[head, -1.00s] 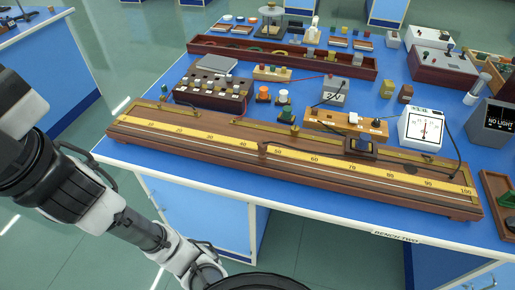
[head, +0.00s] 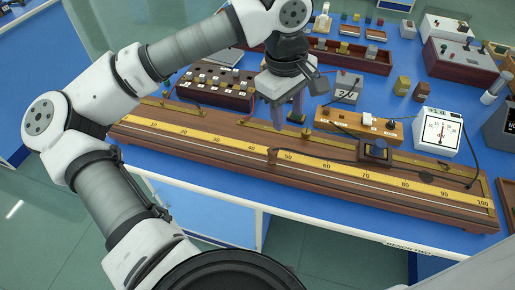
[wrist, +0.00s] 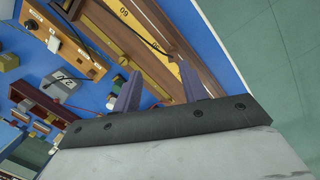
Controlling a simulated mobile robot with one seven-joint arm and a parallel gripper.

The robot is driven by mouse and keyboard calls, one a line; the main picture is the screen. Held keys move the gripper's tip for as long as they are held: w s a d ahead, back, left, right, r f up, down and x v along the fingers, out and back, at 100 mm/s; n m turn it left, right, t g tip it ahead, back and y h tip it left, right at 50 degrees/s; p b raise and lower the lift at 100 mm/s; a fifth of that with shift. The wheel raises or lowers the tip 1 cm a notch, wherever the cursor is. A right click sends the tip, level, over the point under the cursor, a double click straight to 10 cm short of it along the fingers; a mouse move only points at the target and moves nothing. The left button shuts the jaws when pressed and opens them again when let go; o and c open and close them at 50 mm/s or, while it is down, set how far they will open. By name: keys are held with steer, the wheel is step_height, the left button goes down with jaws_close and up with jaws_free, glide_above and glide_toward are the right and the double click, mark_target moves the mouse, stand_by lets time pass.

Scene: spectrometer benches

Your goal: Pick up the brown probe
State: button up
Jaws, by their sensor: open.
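No piece stands out clearly as the brown probe. A dark brown framed slider (head: 374,151) with a dark lead sits across the long wooden scale board (head: 215,150), right of its middle. My gripper (head: 288,113) hangs above the back edge of that board, near the middle and left of the slider. Its two bluish fingers are apart, with nothing seen between them. In the wrist view my gripper (wrist: 158,88) is open over the scale board (wrist: 203,35). The arm and gripper hide part of the bench behind.
A wooden block with knobs (head: 350,122) and a white dial meter (head: 438,133) stand behind the board to the right. A plug box (head: 215,87) stands behind it to the left. The bench front (head: 330,228) has a clear blue strip.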

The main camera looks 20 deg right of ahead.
steer(key=w+a+f+y, duration=0.1)
steer(key=w+a+f, duration=0.1)
steer(key=p, duration=0.2)
glide_above(273, 150)
step_height(273, 150, down, 7)
steer(key=shift+s+r, duration=0.1)
steer(key=shift+r, duration=0.05)
steer(key=shift+f+p, duration=1.1)
steer(key=shift+f, duration=1.95)
jaws_close()
